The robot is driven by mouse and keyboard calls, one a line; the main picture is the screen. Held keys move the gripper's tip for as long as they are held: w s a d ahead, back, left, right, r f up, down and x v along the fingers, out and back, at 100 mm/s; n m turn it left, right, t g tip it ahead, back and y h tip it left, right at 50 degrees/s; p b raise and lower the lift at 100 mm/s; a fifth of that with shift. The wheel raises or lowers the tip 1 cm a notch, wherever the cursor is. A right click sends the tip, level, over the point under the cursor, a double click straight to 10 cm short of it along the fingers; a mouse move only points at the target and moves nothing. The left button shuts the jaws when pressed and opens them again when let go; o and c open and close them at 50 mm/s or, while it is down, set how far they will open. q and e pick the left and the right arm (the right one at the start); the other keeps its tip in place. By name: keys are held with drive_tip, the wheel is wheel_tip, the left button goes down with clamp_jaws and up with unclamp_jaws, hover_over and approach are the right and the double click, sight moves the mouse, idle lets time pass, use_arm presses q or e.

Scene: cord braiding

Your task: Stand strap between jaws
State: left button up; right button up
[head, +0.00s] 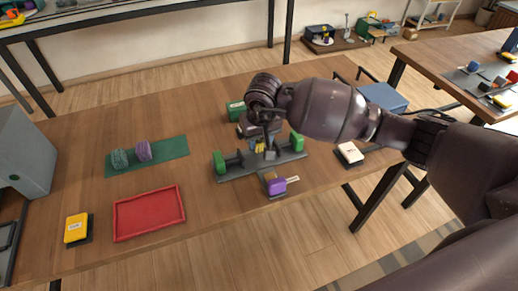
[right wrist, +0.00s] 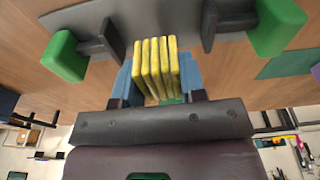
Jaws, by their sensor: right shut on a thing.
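The strap (right wrist: 156,68) shows as several yellow strands side by side, upright between the blue fingers of my right gripper (right wrist: 156,80). In the head view the strap (head: 259,147) is a small yellow patch under my right gripper (head: 262,140), which is shut on it. The clamp (head: 230,176) is a grey base with a green block at each end and dark jaws. The strap is in the gap between the left jaw (right wrist: 98,42) and the right jaw (right wrist: 226,18). Whether its lower end touches the base is hidden. My left gripper is not in view.
A purple block (head: 276,187) is just in front of the clamp, and a green box (head: 236,110) is behind it. A white block (head: 350,153) lies right. A red tray (head: 149,213), yellow block (head: 76,228) and green mat (head: 172,150) with two rolls lie left.

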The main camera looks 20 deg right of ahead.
sight(259, 157)
drive_tip(key=shift+f, duration=2.2)
drive_tip(key=shift+f+b, duration=0.2)
drive_tip(key=shift+b, duration=0.1)
drive_tip(key=o, duration=1)
drive_tip(key=shift+r, duration=0.1)
drive_tip(key=r, duration=0.4)
drive_tip(key=s+r+p, duration=0.1)
drive_tip(key=r, duration=0.7)
drive_tip(key=shift+s, duration=0.4)
